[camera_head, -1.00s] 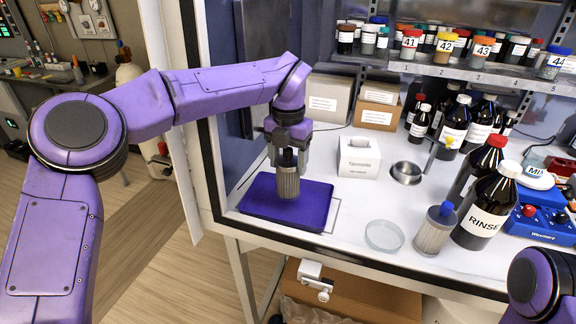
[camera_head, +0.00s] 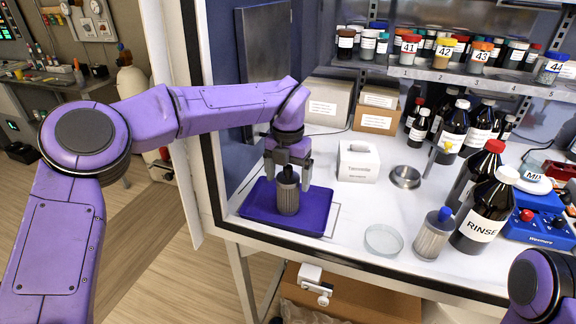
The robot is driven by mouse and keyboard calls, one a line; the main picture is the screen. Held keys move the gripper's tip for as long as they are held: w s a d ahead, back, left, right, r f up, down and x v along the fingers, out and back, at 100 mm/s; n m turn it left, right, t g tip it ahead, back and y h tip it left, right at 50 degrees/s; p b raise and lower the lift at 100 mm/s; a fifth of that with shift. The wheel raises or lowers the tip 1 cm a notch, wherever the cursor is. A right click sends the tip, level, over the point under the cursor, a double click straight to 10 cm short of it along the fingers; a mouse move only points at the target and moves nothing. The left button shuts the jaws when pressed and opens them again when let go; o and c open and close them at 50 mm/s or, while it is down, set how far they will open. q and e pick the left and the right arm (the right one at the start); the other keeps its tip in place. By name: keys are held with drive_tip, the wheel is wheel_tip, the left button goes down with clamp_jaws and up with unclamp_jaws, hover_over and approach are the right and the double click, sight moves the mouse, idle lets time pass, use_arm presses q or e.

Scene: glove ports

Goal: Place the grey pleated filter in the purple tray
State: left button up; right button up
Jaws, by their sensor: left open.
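The grey pleated filter (camera_head: 288,197), a ribbed cylinder with a dark cap, stands upright in the purple tray (camera_head: 316,216). My left gripper (camera_head: 288,178) is right above it, with its open fingers on either side of the dark cap. I cannot tell whether a finger touches the cap. A second pleated filter with a blue cap (camera_head: 433,235) stands on the white bench to the right, outside the tray. My right gripper is not in view; only a purple part of my right arm shows at the lower right.
A white tissue box (camera_head: 358,163) stands behind the tray to the right. A glass dish (camera_head: 383,240), a metal bowl (camera_head: 405,177) and a brown RINSE bottle (camera_head: 483,215) stand farther right. The cabinet frame (camera_head: 215,190) is close on the left.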

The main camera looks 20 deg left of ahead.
use_arm(q)
wheel_tip(320, 180, up, 12)
